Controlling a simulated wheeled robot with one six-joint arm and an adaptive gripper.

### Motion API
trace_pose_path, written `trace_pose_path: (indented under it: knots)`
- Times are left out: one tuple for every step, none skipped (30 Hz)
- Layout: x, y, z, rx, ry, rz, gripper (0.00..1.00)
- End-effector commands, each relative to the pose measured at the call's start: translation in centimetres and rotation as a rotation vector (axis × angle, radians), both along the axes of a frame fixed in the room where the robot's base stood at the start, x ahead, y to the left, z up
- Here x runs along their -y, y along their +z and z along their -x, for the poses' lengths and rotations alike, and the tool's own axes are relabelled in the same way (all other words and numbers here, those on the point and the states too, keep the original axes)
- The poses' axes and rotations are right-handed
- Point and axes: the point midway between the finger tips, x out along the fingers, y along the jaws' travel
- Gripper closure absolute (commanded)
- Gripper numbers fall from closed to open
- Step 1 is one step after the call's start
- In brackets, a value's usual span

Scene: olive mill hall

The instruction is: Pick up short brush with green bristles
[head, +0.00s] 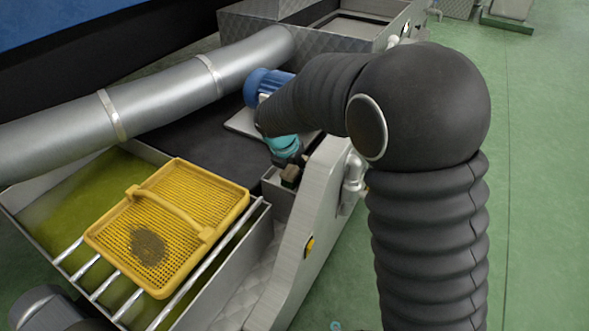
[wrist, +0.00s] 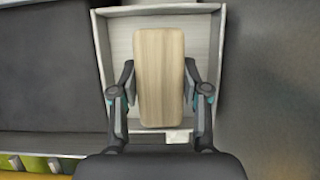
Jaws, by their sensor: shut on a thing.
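The brush shows in the wrist view as a pale wooden block (wrist: 160,75), upright in the picture. Its bristles are hidden, so their colour cannot be seen. My gripper (wrist: 158,85) has one finger on each long side of the wood, shut on it. The wood lies over a light grey box-like holder (wrist: 118,30) with raised walls. In the head view my gripper (head: 287,160) is over the small grey holder (head: 280,190) beside the machine, with a bit of brown wood (head: 290,173) below it.
A yellow mesh basket (head: 200,205) rests on metal rails over a vat of green liquid (head: 75,195) at the left. A thick grey pipe (head: 160,95) crosses behind. A dark flat surface (head: 205,165) lies left of the gripper. Green floor (head: 540,200) is clear at right.

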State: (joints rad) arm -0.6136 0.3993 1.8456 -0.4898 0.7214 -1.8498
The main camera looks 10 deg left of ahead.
Motion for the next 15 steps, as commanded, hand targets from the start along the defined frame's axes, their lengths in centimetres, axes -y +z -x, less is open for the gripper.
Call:
trace_pose_path:
  knots:
    - [0.0, 0.0, 0.0, 0.001, 0.000, -0.001, 0.92]
    - [0.0, 0.1, 0.0, 0.001, 0.000, -0.001, 0.92]
    - [0.0, 0.3, 0.0, 0.001, -0.001, -0.001, 0.92]
    - [0.0, 0.4, 0.0, 0.002, 0.001, -0.001, 0.92]
    - [0.0, 1.1, -0.1, 0.002, 0.001, -0.001, 0.92]
    - [0.0, 1.8, -0.1, 0.004, 0.000, -0.002, 0.92]
    - [0.0, 2.4, -0.1, 0.004, 0.000, -0.001, 0.92]
    - [0.0, 2.9, -0.1, 0.004, 0.000, -0.001, 0.92]
    - [0.0, 3.8, -0.1, 0.003, 0.000, -0.002, 0.92]
    - [0.0, 4.4, -0.1, 0.004, 0.000, -0.002, 0.92]
    - [0.0, 5.0, -0.1, 0.004, -0.001, -0.002, 0.92]
    - [0.0, 5.8, -0.1, 0.004, -0.001, -0.002, 0.92]
    - [0.0, 6.4, -0.1, 0.004, 0.000, -0.002, 0.92]
    - [0.0, 6.9, -0.1, 0.003, 0.000, -0.001, 0.92]
    - [0.0, 7.6, -0.1, 0.003, 0.000, -0.001, 0.92]
